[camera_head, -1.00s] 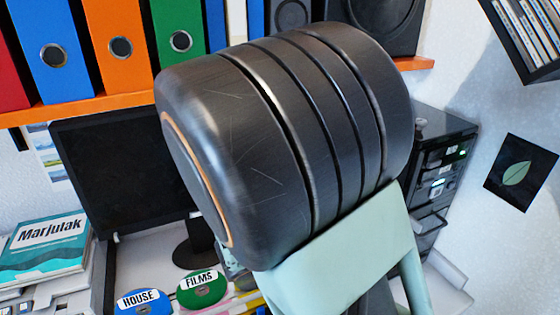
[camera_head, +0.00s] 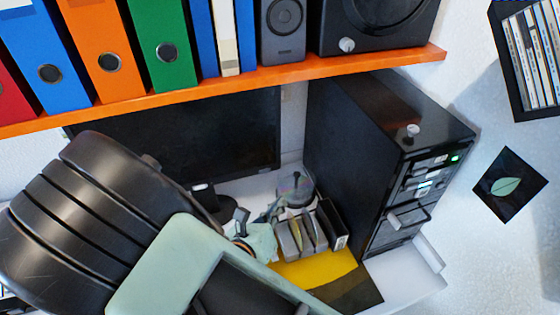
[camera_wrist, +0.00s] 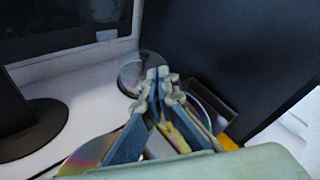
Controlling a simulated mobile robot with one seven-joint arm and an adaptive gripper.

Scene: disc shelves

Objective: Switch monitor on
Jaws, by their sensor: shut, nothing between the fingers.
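The monitor (camera_head: 205,135) stands at the back under the orange shelf, its screen dark. My arm covers its lower left part in the head view. In the wrist view its lower right part (camera_wrist: 60,22) shows at the upper left, with a small pale mark on the bezel near the corner. No lit indicator shows on it. My gripper (camera_head: 277,208) is in front of and to the right of the monitor, apart from it. In the wrist view my gripper (camera_wrist: 160,78) has its fingers shut together, with nothing between them.
A black computer tower (camera_head: 350,145) with a green light stands close to the right of my gripper. The orange shelf (camera_head: 240,87) with binders and speakers is above. A disc holder (camera_head: 302,238) and a round spindle (camera_wrist: 130,72) are close by my gripper.

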